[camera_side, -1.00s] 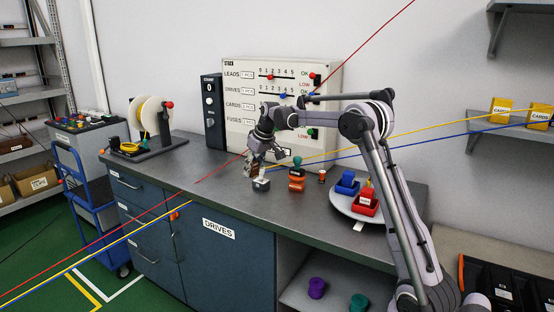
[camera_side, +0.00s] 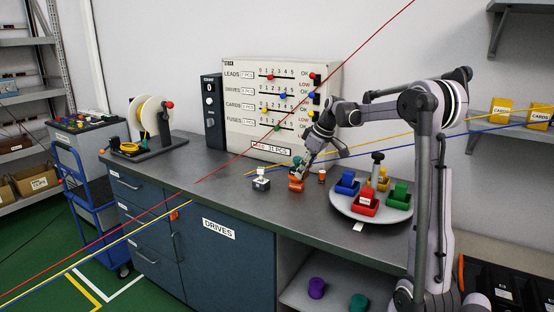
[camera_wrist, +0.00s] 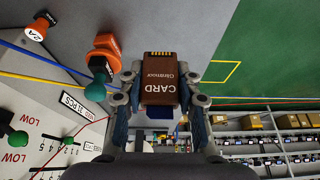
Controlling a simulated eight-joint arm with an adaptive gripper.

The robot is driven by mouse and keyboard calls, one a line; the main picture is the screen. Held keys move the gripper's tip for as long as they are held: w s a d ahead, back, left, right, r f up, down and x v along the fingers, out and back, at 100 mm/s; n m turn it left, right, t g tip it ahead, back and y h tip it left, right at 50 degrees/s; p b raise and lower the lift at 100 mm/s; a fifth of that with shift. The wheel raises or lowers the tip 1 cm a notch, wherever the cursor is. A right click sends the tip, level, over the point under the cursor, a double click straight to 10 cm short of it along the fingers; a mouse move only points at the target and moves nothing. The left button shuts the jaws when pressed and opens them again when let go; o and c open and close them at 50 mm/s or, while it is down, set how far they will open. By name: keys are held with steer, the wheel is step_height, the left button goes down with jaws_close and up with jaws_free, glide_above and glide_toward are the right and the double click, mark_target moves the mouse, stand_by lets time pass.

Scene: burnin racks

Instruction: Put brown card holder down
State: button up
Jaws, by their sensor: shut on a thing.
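The brown card holder (camera_wrist: 160,80), marked CARD and with gold contacts at one end, is between the two fingers of my gripper (camera_wrist: 163,92) in the wrist view. My gripper is shut on it. In the side view my gripper (camera_side: 307,166) is low over the bench, close by an orange piece (camera_side: 296,184) with a teal ball. The card holder cannot be made out in the side view. The orange piece (camera_wrist: 105,50) and the teal ball (camera_wrist: 95,91) show left of the card holder in the wrist view.
A small dark block with a white top (camera_side: 261,181) stands left on the grey bench. A small orange piece marked 2A (camera_wrist: 39,27) is nearby. The STACK panel (camera_side: 240,100) stands behind.

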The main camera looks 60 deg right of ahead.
glide_above(266, 206)
steer(key=s, duration=0.1)
step_height(266, 206, down, 7)
steer(key=shift+s+r, duration=0.1)
steer(key=shift+f, duration=2)
steer(key=shift+f, duration=0.15)
steer(key=o, duration=0.9)
steer(key=shift+o, duration=0.2)
